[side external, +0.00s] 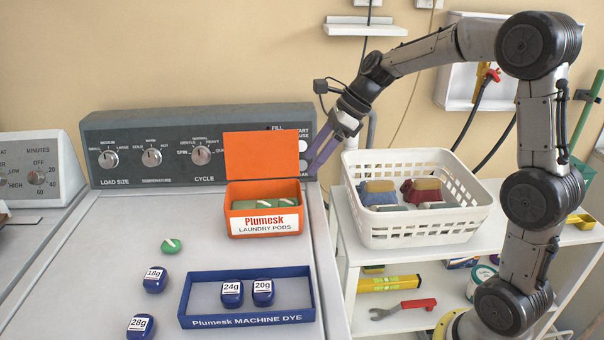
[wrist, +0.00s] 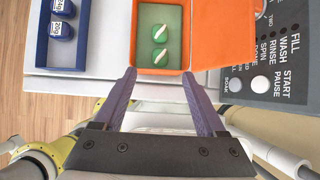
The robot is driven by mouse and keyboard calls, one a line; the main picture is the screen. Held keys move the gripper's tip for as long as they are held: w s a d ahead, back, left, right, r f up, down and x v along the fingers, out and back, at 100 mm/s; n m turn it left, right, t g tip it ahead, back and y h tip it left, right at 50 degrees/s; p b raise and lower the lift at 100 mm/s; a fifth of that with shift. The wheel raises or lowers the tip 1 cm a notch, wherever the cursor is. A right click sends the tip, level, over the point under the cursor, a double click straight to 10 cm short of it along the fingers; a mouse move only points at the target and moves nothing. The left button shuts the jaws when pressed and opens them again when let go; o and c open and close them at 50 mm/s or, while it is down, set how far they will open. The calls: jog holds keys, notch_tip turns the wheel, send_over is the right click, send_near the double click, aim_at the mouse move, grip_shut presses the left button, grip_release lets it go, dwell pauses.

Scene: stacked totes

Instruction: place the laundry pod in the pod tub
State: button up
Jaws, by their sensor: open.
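A green laundry pod (side external: 171,245) with a white stripe lies on the washer top, left of the orange pod tub (side external: 265,212). The tub is labelled Plumesk Laundry Pods, and its lid (side external: 262,154) stands open at the back. Green pods are inside it; two (wrist: 160,33) (wrist: 160,56) show in the wrist view. My gripper (side external: 318,160) is open and empty, at the right of the raised lid. In the wrist view my gripper (wrist: 159,74) has its fingertips apart near the tub's edge (wrist: 187,35). The loose pod is not in the wrist view.
A blue tray (side external: 247,322) holds dye capsules marked 24g and 20g. Capsules marked 18g (side external: 155,280) and 28g (side external: 140,327) lie left of it. The control panel (side external: 185,155) rises behind. A white basket (side external: 415,230) with several items stands on a cart at right.

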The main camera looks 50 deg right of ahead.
jog(key=s+a+r+n+h, duration=0.1)
jog(key=s+a+r+n, duration=0.15)
jog(key=s+n, duration=0.5)
jog(key=s+a+r+n+h, duration=0.1)
jog(key=s+a+n+h, duration=0.15)
jog(key=s+n, duration=0.55)
jog(key=s+f+n+h, duration=0.1)
jog(key=s+f+n, duration=0.3)
jog(key=s+n, duration=0.7)
jog(key=shift+s+t, duration=0.4)
